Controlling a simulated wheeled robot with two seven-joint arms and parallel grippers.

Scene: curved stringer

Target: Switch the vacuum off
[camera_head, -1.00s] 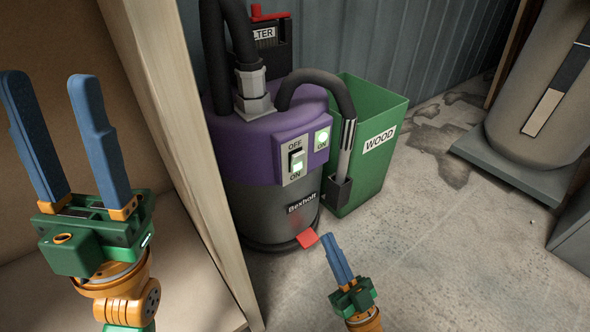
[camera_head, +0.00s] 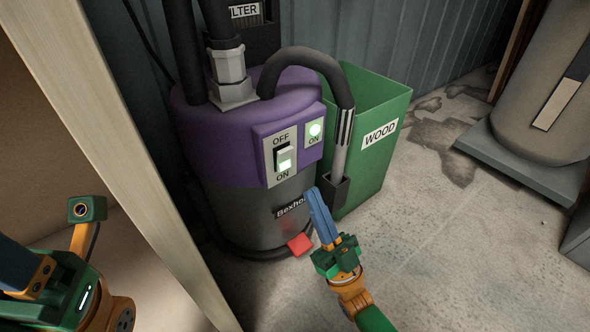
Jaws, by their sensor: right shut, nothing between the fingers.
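The vacuum (camera_head: 225,150) is a purple and grey drum with black hoses.
A green WOOD bin (camera_head: 385,110) stands right of the vacuum. A red pedal-like piece (camera_head: 300,244) is at its base. A wooden post (camera_head: 125,150) stands between my left gripper and the vacuum. A grey cylinder (camera_head: 530,110) stands far right.

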